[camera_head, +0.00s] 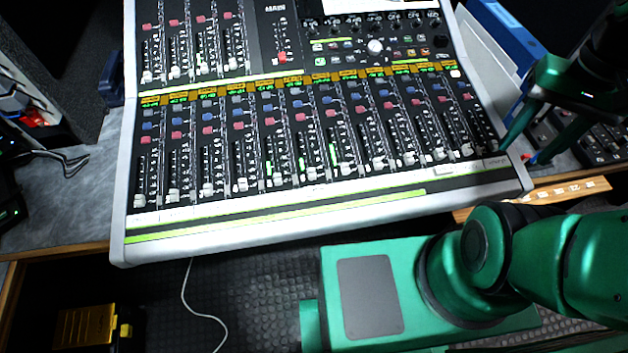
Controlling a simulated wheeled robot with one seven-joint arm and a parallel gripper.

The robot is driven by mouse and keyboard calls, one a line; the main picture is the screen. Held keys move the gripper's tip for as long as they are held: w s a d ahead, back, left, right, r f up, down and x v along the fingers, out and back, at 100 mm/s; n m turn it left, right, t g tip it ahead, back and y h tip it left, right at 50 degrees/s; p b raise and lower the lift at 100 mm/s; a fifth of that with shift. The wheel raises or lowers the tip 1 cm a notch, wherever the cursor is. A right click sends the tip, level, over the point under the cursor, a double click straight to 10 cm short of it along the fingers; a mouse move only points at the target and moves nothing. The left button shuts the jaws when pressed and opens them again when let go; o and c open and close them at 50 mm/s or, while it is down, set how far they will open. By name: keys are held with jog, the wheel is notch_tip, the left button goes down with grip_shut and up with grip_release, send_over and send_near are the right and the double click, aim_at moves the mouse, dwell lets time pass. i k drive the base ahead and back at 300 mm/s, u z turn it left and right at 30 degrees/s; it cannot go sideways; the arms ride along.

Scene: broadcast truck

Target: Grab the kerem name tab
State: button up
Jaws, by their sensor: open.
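No label reading "kerem" is legible at this size. A small pale tab (497,163) with dark marks sits on the front right corner of the mixing console, and faint handwriting shows just left of it. I cannot tell whether either is the kerem name tab.
The large mixing console (330,203) fills the middle, with rows of faders. A wooden strip with pale marks (568,190) lies along the desk edge at right. Black gear (602,148) stands beyond my gripper. A yellow case (86,328) and white cable (190,298) are below left.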

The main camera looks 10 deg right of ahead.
aim_at(316, 190)
jog(key=z, duration=0.3)
jog(key=k, duration=1.85)
jog(key=u, duration=1.05)
